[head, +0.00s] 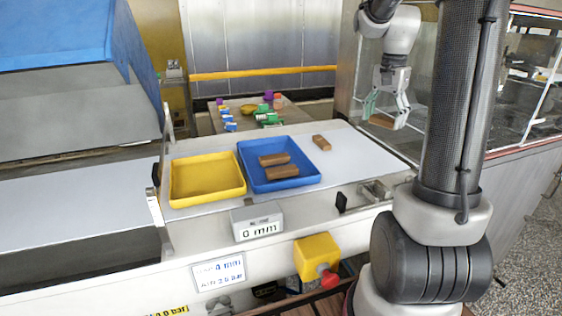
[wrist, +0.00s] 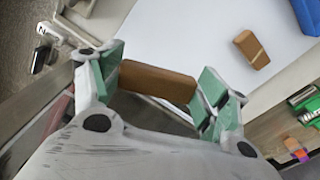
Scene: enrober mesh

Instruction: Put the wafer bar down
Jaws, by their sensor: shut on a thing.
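My gripper (head: 390,108) is shut on a brown wafer bar (head: 382,121) and holds it above the right end of the white belt. In the wrist view the held wafer bar (wrist: 157,82) lies crosswise between the green finger pads of my gripper (wrist: 155,88). Another wafer bar (head: 321,143) lies alone on the white belt (head: 357,150), and it also shows in the wrist view (wrist: 251,49). Two more wafer bars (head: 273,160) lie in the blue tray (head: 308,179).
A yellow tray (head: 208,198), empty, stands left of the blue tray. A grey block marked "0 mm" (head: 257,221) and a red button on a yellow box (head: 318,258) sit along the front edge. A small table with coloured items (head: 262,117) stands behind. The belt's right part is mostly clear.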

